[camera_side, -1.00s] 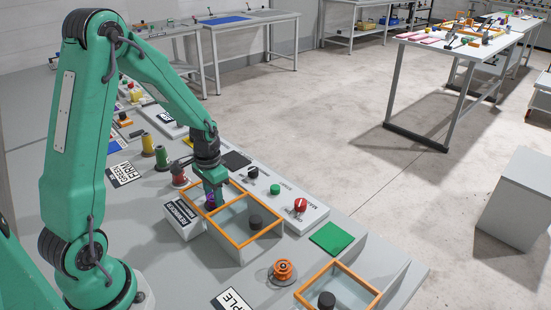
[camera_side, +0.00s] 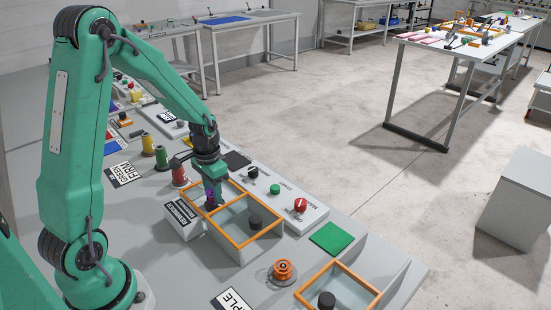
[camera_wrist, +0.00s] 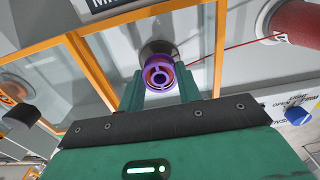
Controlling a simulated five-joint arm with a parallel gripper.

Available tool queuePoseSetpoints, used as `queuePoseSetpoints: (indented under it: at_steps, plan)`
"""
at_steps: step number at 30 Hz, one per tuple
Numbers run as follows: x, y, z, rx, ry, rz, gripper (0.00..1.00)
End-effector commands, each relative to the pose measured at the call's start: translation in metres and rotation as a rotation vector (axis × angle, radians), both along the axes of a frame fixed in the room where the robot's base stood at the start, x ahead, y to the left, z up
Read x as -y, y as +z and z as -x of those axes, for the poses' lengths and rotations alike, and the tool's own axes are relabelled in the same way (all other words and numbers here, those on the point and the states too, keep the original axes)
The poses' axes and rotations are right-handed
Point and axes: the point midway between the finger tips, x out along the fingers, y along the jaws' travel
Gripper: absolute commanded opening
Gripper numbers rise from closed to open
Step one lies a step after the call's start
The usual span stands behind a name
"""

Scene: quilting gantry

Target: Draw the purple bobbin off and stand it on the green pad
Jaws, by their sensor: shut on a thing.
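The purple bobbin (camera_side: 210,193) is inside the left bay of an orange-rimmed enclosure (camera_side: 262,236). My gripper (camera_side: 210,196) is shut on it, pointing down. In the wrist view the purple bobbin (camera_wrist: 159,76) shows its round end with a hollow centre between my two green fingers (camera_wrist: 160,84). A dark round part (camera_wrist: 157,50) lies just beyond it; I cannot tell whether they touch. The flat green pad (camera_side: 331,239) lies bare on the bench to the right, past the enclosure.
A dark knob (camera_side: 255,222) sits in the enclosure's right bay. An orange bobbin (camera_side: 283,270) stands in front, near a second orange-rimmed enclosure (camera_side: 338,288). A control panel with a red knob (camera_side: 300,205) lies behind. A red thread (camera_wrist: 232,48) runs from a red spool (camera_wrist: 294,24).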

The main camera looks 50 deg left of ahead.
Motion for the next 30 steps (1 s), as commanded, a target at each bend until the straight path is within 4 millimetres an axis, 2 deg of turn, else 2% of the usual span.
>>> queuePoseSetpoints:
  at_steps: [30]
  plan:
    - [0.0,0.026,0.0,0.001,0.0,0.0,0.07]
